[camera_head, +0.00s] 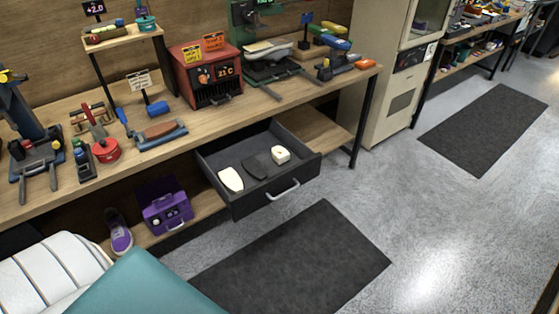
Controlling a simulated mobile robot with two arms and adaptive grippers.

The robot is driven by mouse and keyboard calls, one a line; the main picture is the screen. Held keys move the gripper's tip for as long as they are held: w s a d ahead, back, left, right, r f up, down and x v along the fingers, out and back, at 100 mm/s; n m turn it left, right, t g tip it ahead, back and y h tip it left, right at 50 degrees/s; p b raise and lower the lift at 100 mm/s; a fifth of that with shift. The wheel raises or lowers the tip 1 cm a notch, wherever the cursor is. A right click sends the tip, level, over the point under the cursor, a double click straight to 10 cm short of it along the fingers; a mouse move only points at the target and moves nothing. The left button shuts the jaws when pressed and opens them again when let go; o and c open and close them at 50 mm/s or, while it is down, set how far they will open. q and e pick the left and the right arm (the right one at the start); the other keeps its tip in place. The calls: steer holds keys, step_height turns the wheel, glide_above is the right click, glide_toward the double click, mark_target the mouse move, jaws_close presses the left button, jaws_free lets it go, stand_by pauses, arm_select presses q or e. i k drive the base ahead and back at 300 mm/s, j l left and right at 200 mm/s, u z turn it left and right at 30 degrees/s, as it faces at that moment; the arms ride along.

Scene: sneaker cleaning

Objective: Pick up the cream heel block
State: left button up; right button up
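A small cream block (281,154) with a dark mark on its side lies in the open dark drawer (263,203), toward its right. It looks like the cream heel block. A flatter, longer cream piece (230,180) lies at the left of the same drawer. A dark flat piece (255,168) lies between the two and is hard to make out against the drawer floor. The drawer is pulled out below the workbench, and its front has a light handle. Neither of my grippers shows in the head view.
The wooden workbench (205,122) above holds a red heater box (205,75), a green machine and several tools. A purple case (167,212) and a purple sneaker (120,232) stand on the lower shelf. A dark mat (300,262) lies on open floor before the drawer.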

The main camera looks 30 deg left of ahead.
mark_target(281, 156)
steer(key=i+j, duration=0.1)
steer(key=j, duration=0.35)
steer(key=i+j, duration=0.15)
steer(key=j, duration=0.25)
steer(key=i+j, duration=0.1)
steer(key=j, duration=0.35)
steer(key=i+j, duration=0.1)
steer(key=j, duration=0.3)
steer(key=i+j+z, duration=0.1)
steer(key=j, duration=0.35)
